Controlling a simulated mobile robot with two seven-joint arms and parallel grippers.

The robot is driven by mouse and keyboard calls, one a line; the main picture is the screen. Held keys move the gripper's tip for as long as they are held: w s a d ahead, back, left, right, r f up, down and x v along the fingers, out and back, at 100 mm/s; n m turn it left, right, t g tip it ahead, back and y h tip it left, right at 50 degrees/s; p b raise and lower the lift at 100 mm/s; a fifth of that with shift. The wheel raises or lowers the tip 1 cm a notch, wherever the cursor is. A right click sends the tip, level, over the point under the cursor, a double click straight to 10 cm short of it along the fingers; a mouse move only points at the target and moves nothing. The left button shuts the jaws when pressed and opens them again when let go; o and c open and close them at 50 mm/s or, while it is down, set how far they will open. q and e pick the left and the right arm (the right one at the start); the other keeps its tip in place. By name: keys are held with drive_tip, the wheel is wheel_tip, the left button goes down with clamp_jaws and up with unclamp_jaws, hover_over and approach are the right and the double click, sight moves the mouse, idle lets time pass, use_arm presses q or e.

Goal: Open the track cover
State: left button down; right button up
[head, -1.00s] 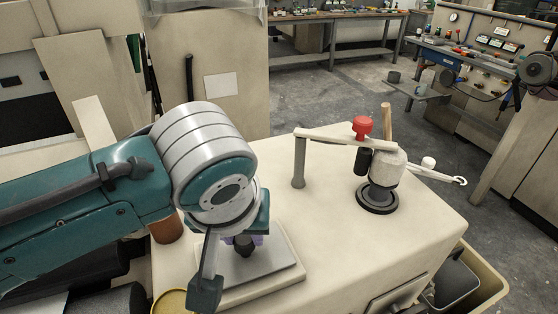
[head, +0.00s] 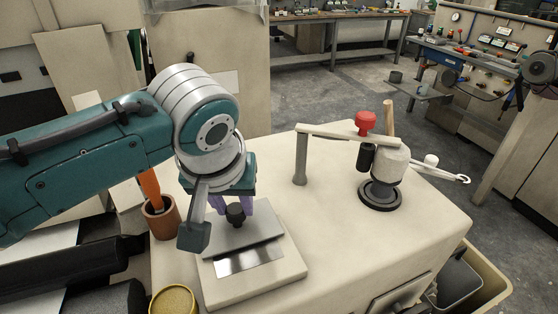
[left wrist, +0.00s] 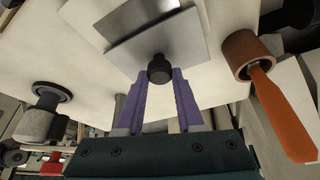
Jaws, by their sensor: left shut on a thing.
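The track cover (head: 262,232) is a grey metal plate with a black knob (head: 235,214) on top, over a beige base block (head: 283,281) on the table. A brighter metal surface (head: 250,260) shows at its near side. My left gripper (head: 233,206) is above the cover with its purple fingers shut on the knob. In the left wrist view the fingertips (left wrist: 159,78) close around the knob (left wrist: 159,66), and the cover (left wrist: 186,40) lies beyond it. I cannot tell whether the cover is clear of the base. My right gripper is not in view.
A brown cup (head: 161,218) with an orange handle in it stands left of the base. A yellow round tin (head: 174,301) is at the near left. A lever device (head: 382,175) with a red knob stands at the table's right. The table's middle is clear.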

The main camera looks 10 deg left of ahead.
sight(225, 219)
use_arm(q)
drive_tip(key=w+a, duration=0.1)
drive_tip(key=w+a+b, duration=0.1)
drive_tip(key=w, duration=0.1)
drive_tip(key=w+a+b, duration=0.1)
drive_tip(key=shift+w+f, duration=0.2)
drive_tip(key=shift+w, duration=0.1)
drive_tip(key=shift+w+a+r, duration=0.1)
drive_tip(key=shift+w+a, duration=0.05)
drive_tip(key=shift+a, duration=0.05)
drive_tip(key=shift+r, duration=0.1)
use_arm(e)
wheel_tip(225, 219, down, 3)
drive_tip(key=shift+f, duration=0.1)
use_arm(q)
drive_tip(key=c, duration=0.5)
unclamp_jaws()
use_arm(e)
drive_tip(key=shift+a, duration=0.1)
use_arm(q)
drive_tip(key=shift+p+v, duration=0.95)
drive_tip(key=shift+v, duration=4.05)
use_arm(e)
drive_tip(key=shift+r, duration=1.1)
